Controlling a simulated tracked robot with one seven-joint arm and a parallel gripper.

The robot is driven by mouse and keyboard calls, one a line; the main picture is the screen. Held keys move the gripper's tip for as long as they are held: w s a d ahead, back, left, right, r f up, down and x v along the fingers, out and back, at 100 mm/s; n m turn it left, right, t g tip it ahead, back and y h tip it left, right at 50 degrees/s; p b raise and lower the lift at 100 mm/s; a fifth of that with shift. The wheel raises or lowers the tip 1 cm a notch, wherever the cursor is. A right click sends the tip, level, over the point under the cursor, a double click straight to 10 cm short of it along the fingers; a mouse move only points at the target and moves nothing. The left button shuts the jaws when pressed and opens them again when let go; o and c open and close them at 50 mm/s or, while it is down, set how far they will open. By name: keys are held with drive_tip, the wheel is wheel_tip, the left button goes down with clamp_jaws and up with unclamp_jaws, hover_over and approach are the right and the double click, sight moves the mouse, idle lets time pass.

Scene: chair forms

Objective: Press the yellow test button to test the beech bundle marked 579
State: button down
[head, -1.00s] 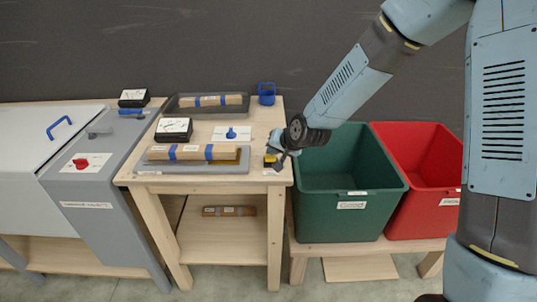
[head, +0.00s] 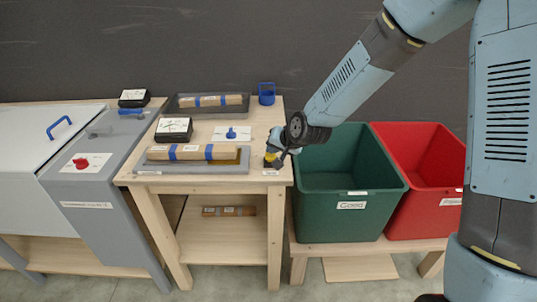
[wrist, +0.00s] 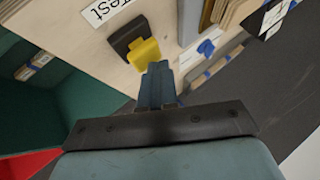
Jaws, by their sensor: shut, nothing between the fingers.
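The yellow test button (wrist: 146,52) sits on a dark block at the near right corner of the wooden table, beside a label reading "Test" in the wrist view. It also shows in the head view (head: 270,157). My gripper (wrist: 158,70) is shut and empty, its fingertips just at the button's edge in the wrist view; I cannot tell whether they touch. In the head view my gripper (head: 278,151) is at that corner. A beech bundle (head: 193,152) with blue bands lies on the grey plate (head: 150,168); its number is too small to read.
Behind are a black meter (head: 173,129), a blue knob (head: 231,133) and a dark tray (head: 185,110) with another bundle. Another bundle (head: 229,211) lies on the lower shelf. A green bin (head: 350,210) and red bin (head: 430,205) stand right. A grey machine (head: 90,220) stands left.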

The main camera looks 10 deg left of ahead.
sight(273, 156)
drive_tip(key=shift+r, duration=0.8)
drive_tip(key=shift+r, duration=2.55)
